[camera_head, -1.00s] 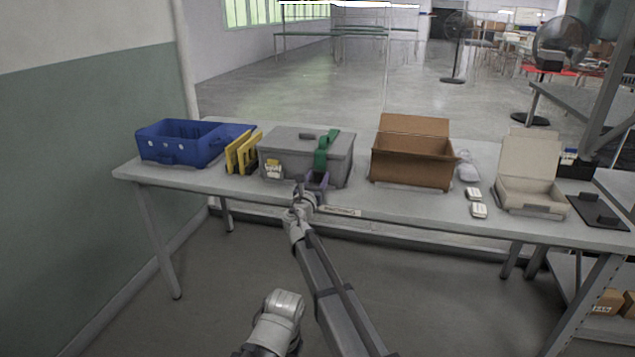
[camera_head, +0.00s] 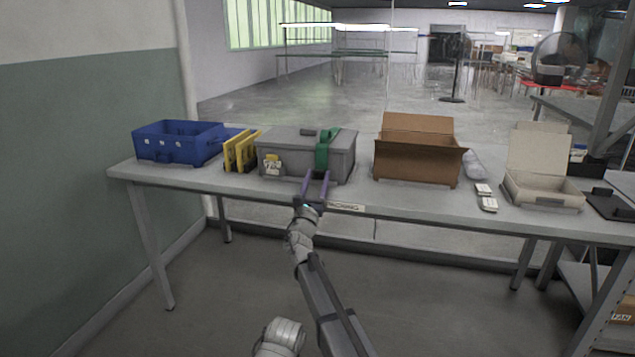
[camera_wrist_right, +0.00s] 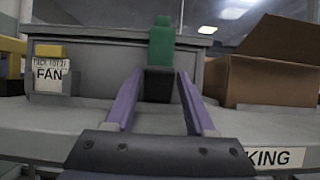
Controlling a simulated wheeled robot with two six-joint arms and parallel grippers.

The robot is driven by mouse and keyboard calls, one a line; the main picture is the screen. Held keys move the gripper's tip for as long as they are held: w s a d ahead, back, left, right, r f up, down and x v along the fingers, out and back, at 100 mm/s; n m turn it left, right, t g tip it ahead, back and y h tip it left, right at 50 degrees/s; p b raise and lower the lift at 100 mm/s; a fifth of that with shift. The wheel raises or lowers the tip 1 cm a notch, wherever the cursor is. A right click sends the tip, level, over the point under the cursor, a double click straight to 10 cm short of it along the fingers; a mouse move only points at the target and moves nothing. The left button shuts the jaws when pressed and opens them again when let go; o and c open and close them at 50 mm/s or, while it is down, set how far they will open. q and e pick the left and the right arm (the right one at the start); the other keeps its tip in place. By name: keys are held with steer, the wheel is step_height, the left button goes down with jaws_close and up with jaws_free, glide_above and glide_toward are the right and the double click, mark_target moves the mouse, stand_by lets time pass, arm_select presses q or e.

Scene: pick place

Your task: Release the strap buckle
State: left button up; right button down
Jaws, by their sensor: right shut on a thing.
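A grey lidded box (camera_head: 290,160) stands on the table, its lid down. A green strap (camera_head: 322,150) runs over the lid and down the front; it also shows in the wrist view (camera_wrist_right: 162,46). A dark buckle (camera_wrist_right: 158,84) is at the strap's lower end in the wrist view. My right gripper (camera_head: 317,174) reaches the box front from below, its purple fingers on either side of the buckle. In the wrist view the gripper (camera_wrist_right: 158,76) is shut on the buckle. My left gripper is not visible.
A blue crate (camera_head: 150,150) and yellow dividers (camera_head: 241,148) stand left of the box. An open cardboard box (camera_head: 415,166) stands right, with a clear bag (camera_head: 474,164) and a cream open box (camera_head: 540,190) beyond. The table's front edge (camera_head: 400,211) lies below my gripper.

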steer(key=shift+c, duration=1.2)
jaws_free()
steer(key=b+v, duration=0.3)
steer(key=v, duration=0.5)
steer(key=shift+b, duration=0.35)
steer(key=shift+w, duration=0.1)
